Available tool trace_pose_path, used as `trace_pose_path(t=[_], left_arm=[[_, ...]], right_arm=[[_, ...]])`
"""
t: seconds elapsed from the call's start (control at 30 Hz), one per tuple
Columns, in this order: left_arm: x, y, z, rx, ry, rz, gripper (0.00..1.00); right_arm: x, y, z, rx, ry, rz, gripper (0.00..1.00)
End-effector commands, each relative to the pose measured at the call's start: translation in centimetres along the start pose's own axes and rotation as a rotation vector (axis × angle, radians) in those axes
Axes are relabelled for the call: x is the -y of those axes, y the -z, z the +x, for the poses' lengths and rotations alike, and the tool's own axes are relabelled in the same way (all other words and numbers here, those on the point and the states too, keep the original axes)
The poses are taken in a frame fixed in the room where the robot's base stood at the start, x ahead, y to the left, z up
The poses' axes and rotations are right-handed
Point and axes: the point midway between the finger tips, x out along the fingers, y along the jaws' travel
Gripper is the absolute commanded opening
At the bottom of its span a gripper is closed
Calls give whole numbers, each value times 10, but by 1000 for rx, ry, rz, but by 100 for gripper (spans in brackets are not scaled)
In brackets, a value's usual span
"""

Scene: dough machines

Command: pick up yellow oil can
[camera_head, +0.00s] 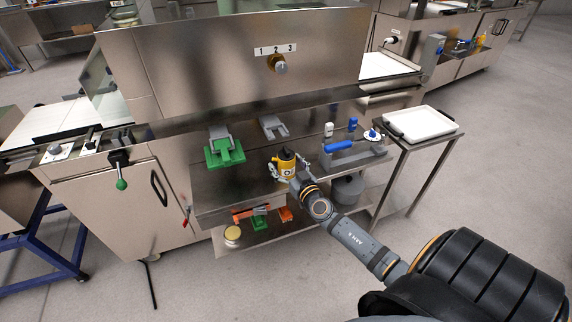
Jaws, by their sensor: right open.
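The yellow oil can (286,163) with a dark top stands upright on the steel shelf (240,190) under the machine. My right gripper (284,177) is at the can, close to its lower front, with its fingers small in the picture. The gripper is open, and I cannot tell whether its fingers touch the can. My right arm reaches in from the lower right and hides part of the shelf. My left gripper does not show.
A green-based tool (224,151) stands left of the can. A blue-handled tool (350,149) and small bottles (352,124) are to its right. A white tray (419,123) lies on a side stand. Orange blocks (286,214) lie on the lower shelf.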

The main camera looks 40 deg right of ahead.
Motion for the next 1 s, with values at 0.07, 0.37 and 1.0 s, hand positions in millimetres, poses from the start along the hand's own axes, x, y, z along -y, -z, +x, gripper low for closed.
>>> trace_pose_path(t=[0.07,0.37,1.0], left_arm=[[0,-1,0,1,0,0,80],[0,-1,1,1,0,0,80],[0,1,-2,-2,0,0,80]], right_arm=[[0,0,2,0,0,1,82],[0,-1,1,0,0,0,62],[0,3,1,-2,0,-1,14]])
